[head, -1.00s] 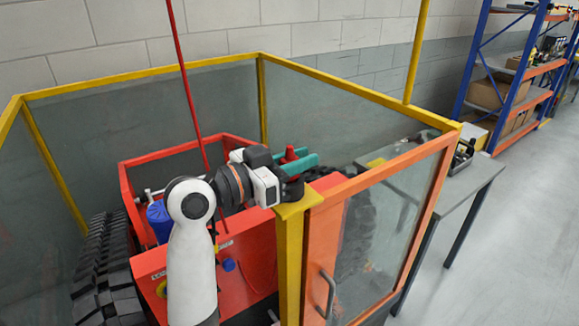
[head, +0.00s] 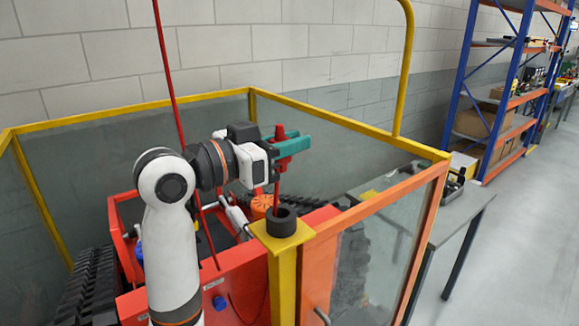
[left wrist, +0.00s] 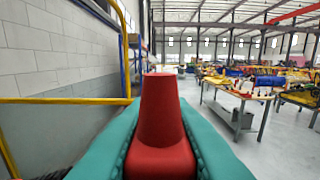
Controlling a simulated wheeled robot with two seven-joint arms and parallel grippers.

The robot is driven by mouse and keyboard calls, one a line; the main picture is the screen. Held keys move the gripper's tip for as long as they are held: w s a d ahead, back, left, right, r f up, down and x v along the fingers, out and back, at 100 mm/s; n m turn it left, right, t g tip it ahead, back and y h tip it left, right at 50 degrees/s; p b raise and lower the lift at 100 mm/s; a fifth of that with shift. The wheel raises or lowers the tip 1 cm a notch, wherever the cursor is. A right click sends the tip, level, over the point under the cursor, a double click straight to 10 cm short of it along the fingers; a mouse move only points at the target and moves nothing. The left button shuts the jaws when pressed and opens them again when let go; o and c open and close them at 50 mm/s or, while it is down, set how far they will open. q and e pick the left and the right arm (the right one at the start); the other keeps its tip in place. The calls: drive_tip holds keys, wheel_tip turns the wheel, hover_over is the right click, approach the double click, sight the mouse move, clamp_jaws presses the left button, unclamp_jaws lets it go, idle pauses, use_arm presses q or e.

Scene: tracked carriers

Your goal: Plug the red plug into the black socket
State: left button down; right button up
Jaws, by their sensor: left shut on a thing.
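My left gripper (head: 291,146) has teal fingers and is shut on the red plug (head: 280,133). The plug's narrow red shank (head: 276,196) hangs down below the fingers, roughly upright. The black socket (head: 281,222) is a short dark ring on top of the yellow post, below the gripper. The shank's lower end meets the socket's far rim in the picture; I cannot tell whether it touches or is lined up with the opening. In the left wrist view the red plug (left wrist: 160,125) stands between both teal fingers. My right gripper is out of view.
The yellow post (head: 283,278) stands at the corner of a yellow-framed glass enclosure. An orange door frame (head: 372,206) is to its right. A red tracked carrier (head: 235,268) is inside. A grey table (head: 455,212) and blue shelving (head: 468,80) stand further right.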

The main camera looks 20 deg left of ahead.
use_arm(q)
drive_tip(key=shift+r, duration=0.3)
drive_tip(key=c, duration=2)
unclamp_jaws()
clamp_jaws()
wheel_tip(320, 180, up, 4)
drive_tip(key=p, duration=0.4)
drive_tip(key=shift+c, duration=0.4)
unclamp_jaws()
clamp_jaws()
